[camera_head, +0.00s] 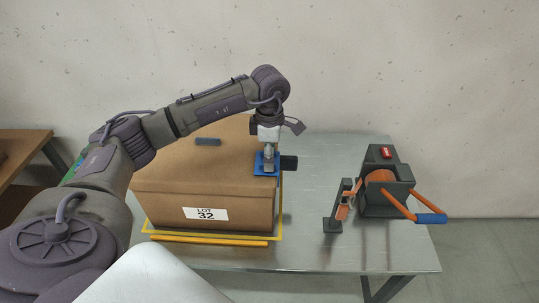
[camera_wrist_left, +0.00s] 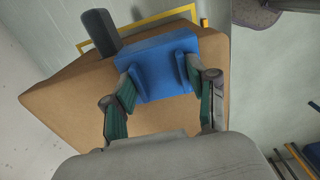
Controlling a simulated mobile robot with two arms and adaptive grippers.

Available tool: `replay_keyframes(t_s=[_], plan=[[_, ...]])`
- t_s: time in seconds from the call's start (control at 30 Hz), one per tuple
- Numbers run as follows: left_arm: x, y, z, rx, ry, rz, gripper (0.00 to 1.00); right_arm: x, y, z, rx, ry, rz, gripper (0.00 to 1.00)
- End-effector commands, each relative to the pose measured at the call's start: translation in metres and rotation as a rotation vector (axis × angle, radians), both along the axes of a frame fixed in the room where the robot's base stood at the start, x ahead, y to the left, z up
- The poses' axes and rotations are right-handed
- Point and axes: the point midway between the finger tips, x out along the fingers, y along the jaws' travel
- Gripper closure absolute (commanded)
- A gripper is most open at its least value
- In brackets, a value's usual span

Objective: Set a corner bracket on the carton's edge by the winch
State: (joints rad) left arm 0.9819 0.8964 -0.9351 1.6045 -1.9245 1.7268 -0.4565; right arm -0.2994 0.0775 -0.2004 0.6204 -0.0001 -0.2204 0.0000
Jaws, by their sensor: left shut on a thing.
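The brown carton (camera_head: 165,185), with a white LOT 32 label, stands on a metal table. My left gripper (camera_head: 268,165) is over its right edge, the side facing the winch (camera_head: 385,190). It is shut on a blue corner bracket (camera_head: 259,168). The winch is dark with an orange drum and a blue-handled crank. My right gripper is out of view.
A black block (camera_head: 288,163) sits right beside the bracket. A small dark piece (camera_head: 208,142) lies on the carton top. A yellow outline (camera_head: 281,205) and an orange bar (camera_head: 208,240) edge the carton. A dark stand (camera_head: 333,222) is left of the winch. Bare table (camera_head: 310,180) lies between.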

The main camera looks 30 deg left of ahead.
Motion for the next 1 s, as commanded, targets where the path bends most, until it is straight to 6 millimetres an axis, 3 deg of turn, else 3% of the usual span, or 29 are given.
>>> replay_keyframes(t_s=[0.87, 0.9, 1.0], plan=[[0.0002, 0.0001, -0.0023, 0.000, 0.000, 0.000, 0.78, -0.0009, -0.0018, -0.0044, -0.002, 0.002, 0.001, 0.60], [0.0002, 0.0001, -0.0023, 0.000, 0.000, 0.000, 0.38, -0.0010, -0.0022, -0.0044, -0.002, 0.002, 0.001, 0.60], [0.0002, 0.0001, -0.0023, 0.000, 0.000, 0.000, 0.21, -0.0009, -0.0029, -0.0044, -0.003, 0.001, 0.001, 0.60]])
